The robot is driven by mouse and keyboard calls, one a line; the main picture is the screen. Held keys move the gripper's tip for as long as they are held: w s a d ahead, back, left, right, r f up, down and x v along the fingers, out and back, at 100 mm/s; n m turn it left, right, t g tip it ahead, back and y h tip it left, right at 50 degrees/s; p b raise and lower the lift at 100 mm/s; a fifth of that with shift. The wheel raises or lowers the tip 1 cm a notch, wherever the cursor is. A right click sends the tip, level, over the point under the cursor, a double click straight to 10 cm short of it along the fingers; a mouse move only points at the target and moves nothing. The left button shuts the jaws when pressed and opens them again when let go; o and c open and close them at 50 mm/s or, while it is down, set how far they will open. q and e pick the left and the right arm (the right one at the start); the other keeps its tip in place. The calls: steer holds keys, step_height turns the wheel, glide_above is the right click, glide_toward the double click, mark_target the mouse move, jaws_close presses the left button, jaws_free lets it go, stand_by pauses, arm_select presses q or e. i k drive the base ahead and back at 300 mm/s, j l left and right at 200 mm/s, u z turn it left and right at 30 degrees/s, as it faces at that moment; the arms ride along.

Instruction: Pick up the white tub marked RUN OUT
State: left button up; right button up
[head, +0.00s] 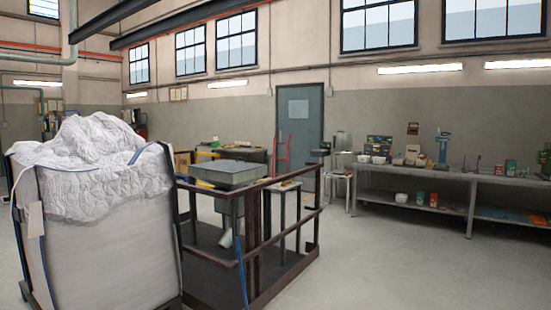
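Several small white containers stand at the left end of the long workbench (440,172) by the far wall. Neither of my grippers is in view.
A large white bulk bag (105,235) in a dark frame fills the left foreground. A railed platform (262,290) with a grey hopper (230,174) stands in the middle. A blue-grey door (299,125) is behind. The floor (400,255) before the workbench is clear.

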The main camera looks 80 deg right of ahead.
mark_target(401, 198)
steer(key=l+z, duration=0.25)
steer(key=z, duration=0.15)
steer(key=l+z, duration=0.55)
steer(key=z, duration=0.3)
steer(key=l+z, duration=0.4)
steer(key=i+l+z, duration=0.3)
steer(key=l+z, duration=0.2)
steer(key=i+l+z, duration=0.75)
steer(key=z, duration=0.2)
steer(key=i+l+z, duration=0.15)
steer(key=i+z, duration=0.45)
steer(key=i, duration=5.7)
steer(key=i+u, duration=0.2)
steer(key=i, duration=0.25)
steer(key=i+l+u, duration=0.15)
steer(key=i, duration=0.25)
steer(key=i+l+u, duration=0.2)
steer(key=i, duration=0.25)
steer(key=i+l+u, duration=0.15)
steer(key=i, duration=0.25)
